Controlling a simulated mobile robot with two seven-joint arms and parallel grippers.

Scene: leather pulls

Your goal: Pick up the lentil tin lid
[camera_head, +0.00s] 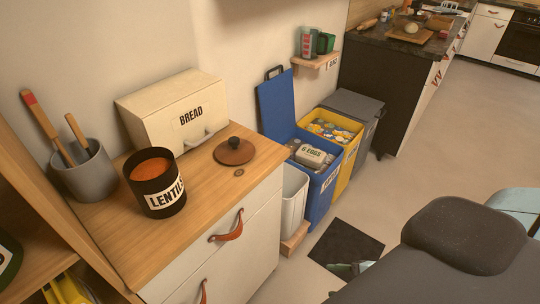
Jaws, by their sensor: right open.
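The lentil tin lid (234,154), a round brown disc with a black knob, lies flat on the wooden top of the cabinet. The black tin (158,184) labelled "LENTILS" stands upright and uncovered to its left, with orange contents showing. My right gripper (350,268) shows only as small pale teal parts at the bottom, past the cabinet's right side and low in the picture, well apart from the lid. It is open, and most of it is hidden behind my dark arm. My left gripper is out of view.
A bread box (172,107) stands behind the lid and tin, and a grey utensil pot (86,174) is at left. The cabinet (212,262) has leather pulls. Blue (322,193) and yellow (352,141) bins stand right of it. A dark mat (344,243) lies on the floor.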

